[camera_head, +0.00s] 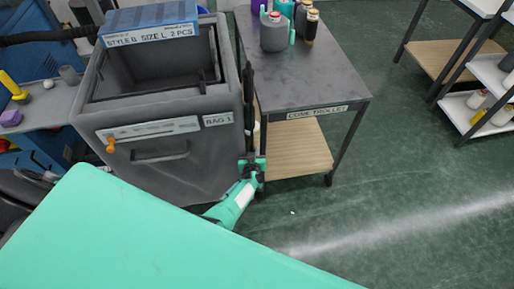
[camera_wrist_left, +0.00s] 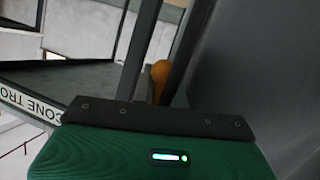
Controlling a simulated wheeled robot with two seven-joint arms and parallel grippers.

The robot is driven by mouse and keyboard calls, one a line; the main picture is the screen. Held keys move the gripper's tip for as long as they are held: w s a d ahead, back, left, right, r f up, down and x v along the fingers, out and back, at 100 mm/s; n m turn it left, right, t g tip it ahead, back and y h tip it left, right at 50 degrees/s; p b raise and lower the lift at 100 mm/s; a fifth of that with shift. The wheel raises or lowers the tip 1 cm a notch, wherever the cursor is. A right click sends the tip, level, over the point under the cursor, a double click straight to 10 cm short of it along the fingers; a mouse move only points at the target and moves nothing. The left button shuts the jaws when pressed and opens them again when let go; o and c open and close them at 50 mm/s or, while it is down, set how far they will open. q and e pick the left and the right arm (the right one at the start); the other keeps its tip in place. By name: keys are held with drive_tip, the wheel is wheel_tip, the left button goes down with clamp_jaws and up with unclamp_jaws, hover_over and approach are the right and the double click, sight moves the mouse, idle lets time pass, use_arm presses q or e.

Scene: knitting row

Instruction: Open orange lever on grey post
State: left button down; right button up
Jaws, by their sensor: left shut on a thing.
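My left gripper (camera_head: 251,163) is in the head view between the grey bag bin and the cone trolley, beside a dark upright bar (camera_head: 249,100). In the left wrist view an orange round-ended lever (camera_wrist_left: 160,72) shows just past the dark edge of the gripper, between two dark bars. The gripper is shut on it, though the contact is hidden. In the head view the gripper hides this lever. Another small orange knob (camera_head: 110,143) is on the left front of the bin. My right gripper is not in view.
The grey bag bin (camera_head: 165,170) stands left of the gripper. A white shelf (camera_head: 490,75) is at the far right. The green floor (camera_head: 400,200) right of the trolley is clear.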

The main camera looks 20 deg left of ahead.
use_arm(q)
drive_tip(key=shift+s+a+m+g+y+p, duration=0.3)
drive_tip(key=shift+m+g+p, duration=0.1)
drive_tip(key=shift+m+p, duration=0.2)
drive_tip(key=shift+f, duration=0.1)
drive_tip(key=c, duration=1.4)
unclamp_jaws()
